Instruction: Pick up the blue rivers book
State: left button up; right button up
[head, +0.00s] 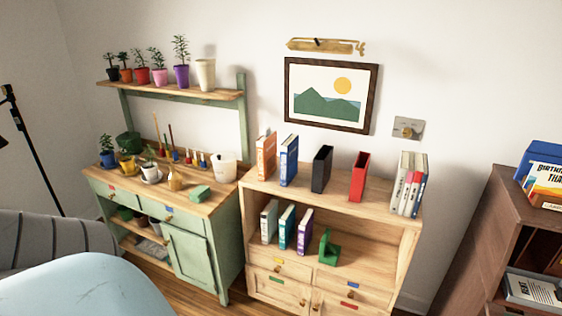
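A blue book (289,160) stands upright on top of the light wooden cabinet (335,186), toward its left end. It is just right of an orange book (266,155), and its spine lettering is too small to read. A teal-blue book (287,227) stands on the shelf below, between a pale grey-green book (269,221) and a purple book (305,231). Its title is also unreadable. Neither of my grippers shows in the head view.
Right of the blue book stand a black holder (321,169), a red holder (359,177) and several pale books (405,183). A green potting bench (190,255) adjoins on the left. A dark brown bookcase (480,235) stands at the right. A light blue rounded surface (85,287) fills the bottom left.

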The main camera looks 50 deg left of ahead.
aim_at(289, 149)
jog(key=u, duration=1.55)
jog(key=i+j+z, duration=0.15)
jog(key=i+j, duration=1.3)
jog(key=j, duration=0.15)
